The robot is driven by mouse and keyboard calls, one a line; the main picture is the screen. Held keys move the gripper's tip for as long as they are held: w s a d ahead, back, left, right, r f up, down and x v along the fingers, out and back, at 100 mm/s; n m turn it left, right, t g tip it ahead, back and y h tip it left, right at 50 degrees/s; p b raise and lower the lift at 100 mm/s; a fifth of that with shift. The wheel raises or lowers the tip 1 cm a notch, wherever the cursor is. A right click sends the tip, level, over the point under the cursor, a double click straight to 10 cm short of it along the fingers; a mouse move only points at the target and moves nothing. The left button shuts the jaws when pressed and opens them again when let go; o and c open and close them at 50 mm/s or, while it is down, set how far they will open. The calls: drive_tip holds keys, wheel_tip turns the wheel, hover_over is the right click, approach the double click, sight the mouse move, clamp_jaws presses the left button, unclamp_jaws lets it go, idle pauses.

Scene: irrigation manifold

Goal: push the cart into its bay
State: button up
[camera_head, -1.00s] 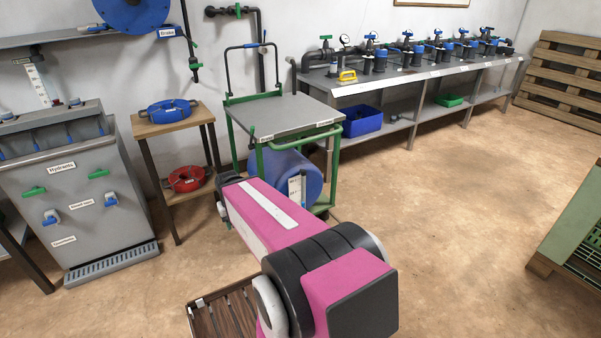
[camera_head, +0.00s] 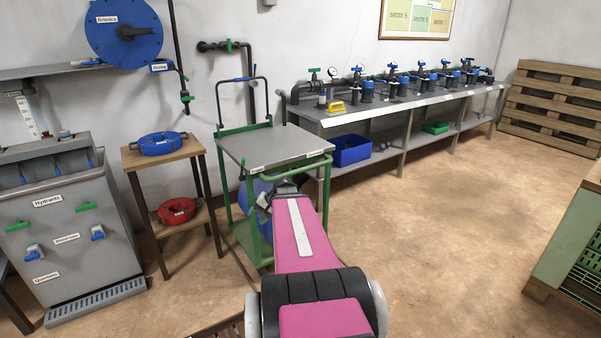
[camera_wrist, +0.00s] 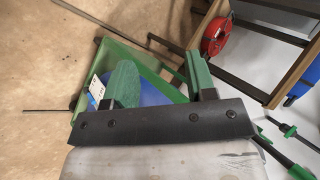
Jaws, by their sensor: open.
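The cart (camera_head: 240,235) has a green frame, a grey top (camera_head: 277,145) and a raised handle at its back left. It stands near the wall between a wooden stand and the bench. A blue drum (camera_head: 254,190) sits on its lower deck. In the head view my pink arm reaches to the cart's near side, and my gripper is mostly hidden beyond the arm. In the wrist view my gripper (camera_wrist: 163,87) is open with nothing between its fingers; the drum (camera_wrist: 155,88) and green deck lie beyond. I cannot tell whether it touches the cart. No marked bay can be made out.
The stand (camera_head: 163,154) with blue and red hose coils is left of the cart. A long bench (camera_head: 420,100) with valves is right and behind. A grey hydrants cabinet (camera_head: 75,225) is far left, a green crate (camera_head: 565,240) far right. The right floor is clear.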

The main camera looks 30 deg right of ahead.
drive_tip(key=w+d+r+m+t+y, duration=0.1)
drive_tip(key=d+r+m+t, duration=0.1)
drive_tip(key=d, duration=0.5)
drive_tip(key=w+d+r+m+t, duration=0.1)
drive_tip(key=d+r+t, duration=0.15)
drive_tip(key=d, duration=0.45)
drive_tip(key=m+t+h, duration=0.1)
drive_tip(key=m+t, duration=0.3)
drive_tip(key=t, duration=0.1)
approach(303, 171)
drive_tip(key=x, duration=1.1)
drive_tip(key=shift+w, duration=0.2)
clamp_jaws()
